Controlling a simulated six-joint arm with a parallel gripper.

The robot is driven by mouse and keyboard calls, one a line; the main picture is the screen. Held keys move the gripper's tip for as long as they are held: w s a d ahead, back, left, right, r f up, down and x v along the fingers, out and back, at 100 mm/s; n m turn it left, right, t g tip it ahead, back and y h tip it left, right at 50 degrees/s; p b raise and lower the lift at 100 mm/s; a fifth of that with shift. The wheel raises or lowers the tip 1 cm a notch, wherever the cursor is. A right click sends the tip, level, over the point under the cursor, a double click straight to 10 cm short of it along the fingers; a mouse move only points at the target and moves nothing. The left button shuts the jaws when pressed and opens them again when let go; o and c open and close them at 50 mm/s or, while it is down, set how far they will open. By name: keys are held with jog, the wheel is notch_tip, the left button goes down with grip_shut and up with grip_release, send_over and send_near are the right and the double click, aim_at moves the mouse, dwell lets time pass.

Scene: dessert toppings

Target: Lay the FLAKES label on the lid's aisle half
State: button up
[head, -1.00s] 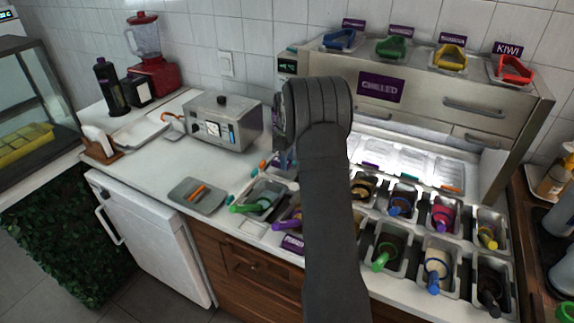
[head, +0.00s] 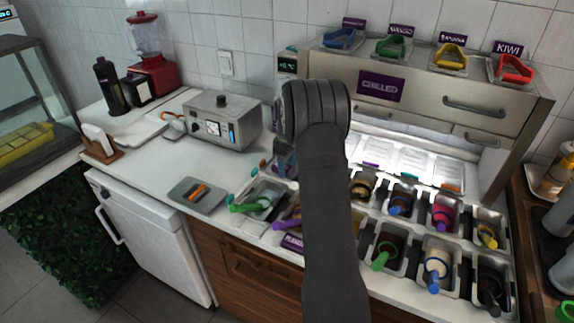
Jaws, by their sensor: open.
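My gripper (head: 285,160) shows only in part, left of my dark arm, low over the back of the topping bins; my arm hides the rest. It is open, and I see nothing held in it. A purple label (head: 292,243) with pale lettering lies at the counter's front edge, partly behind my arm; its word is too small to read surely, so I cannot confirm it is the FLAKES label. I cannot tell for certain which surface is the lid; pale clear panels (head: 418,162) lie behind the bins, under the steel hood.
Bins with coloured-handled scoops (head: 387,253) fill the counter at right. A grey tray (head: 181,199) with orange-handled tongs and a steel appliance (head: 222,120) stand left of my gripper. The CHILLED hood (head: 420,95) rises behind. White counter between tray and appliance is clear.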

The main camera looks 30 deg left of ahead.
notch_tip(320, 180, up, 12)
dwell(0.4)
jog(key=shift+f, duration=0.1)
notch_tip(320, 180, down, 12)
jog(key=shift+r, duration=1.9)
